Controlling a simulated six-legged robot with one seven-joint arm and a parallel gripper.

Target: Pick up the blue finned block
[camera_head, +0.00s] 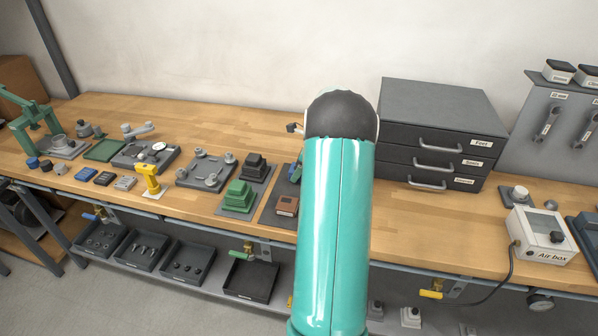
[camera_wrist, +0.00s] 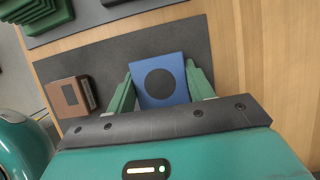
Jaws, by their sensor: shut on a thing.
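The blue block (camera_wrist: 172,96) shows in the wrist view as a flat blue face with a round black disc; its fins cannot be made out. My gripper (camera_wrist: 161,74) has its two green fingers on either side of the block, shut on it. The block is over or on a dark grey mat (camera_wrist: 130,55), and I cannot tell whether it is lifted. In the head view my arm hides most of the gripper, and only a small blue part (camera_head: 295,173) shows at the arm's left edge.
A brown block (camera_wrist: 69,97) lies on the same mat, left of my gripper; the head view shows it too (camera_head: 287,206). Green stepped blocks (camera_head: 239,196) and dark stepped blocks (camera_head: 255,166) stand further left. A grey drawer cabinet (camera_head: 440,105) stands behind right.

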